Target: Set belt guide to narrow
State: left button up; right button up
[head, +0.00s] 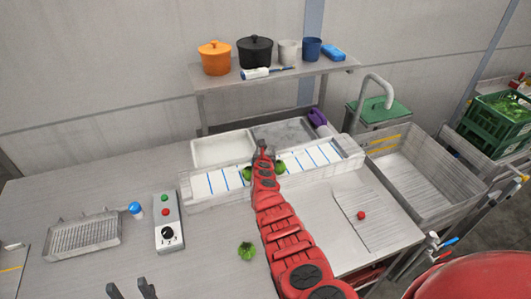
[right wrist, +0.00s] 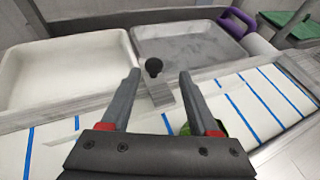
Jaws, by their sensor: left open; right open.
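The belt (head: 310,158) is white with blue cross lines and runs between low grey side rails. In the right wrist view, a grey metal piece with a round black knob (right wrist: 153,67), which looks like the belt guide's handle, stands at the belt's far rail. My right gripper (right wrist: 159,80) is open, its two fingers on either side of the knob, with no visible contact. In the head view my right gripper (head: 262,150) is over the middle of the belt and hides the guide. My left gripper (head: 132,290) is open and empty at the bottom edge, above the table.
Green heads (head: 247,173) lie on the belt, and another (head: 246,250) lies on the table. A white tray (head: 222,150) and a grey tray (head: 268,129) sit behind the belt. A control box (head: 168,222) stands left of the belt's front. A sink (head: 400,180) is at right.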

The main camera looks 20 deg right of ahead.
jog(key=shift+s+a+p, duration=0.1)
jog(key=shift+s+p, duration=0.05)
jog(key=shift+p, duration=0.4)
jog(key=p+v, duration=0.2)
jog(key=p, duration=0.1)
jog(key=p+v, duration=0.5)
jog(key=p, duration=0.1)
jog(key=shift+s+r, duration=0.25)
jog(key=shift+r, duration=0.25)
jog(key=shift+s+f+b, duration=0.1)
jog(key=shift+s+b, duration=0.3)
jog(key=shift+s, duration=0.4)
jog(key=b+v, duration=0.1)
jog(key=v, duration=0.7)
jog(key=shift+a+b, duration=0.25)
jog(key=shift+b, duration=0.05)
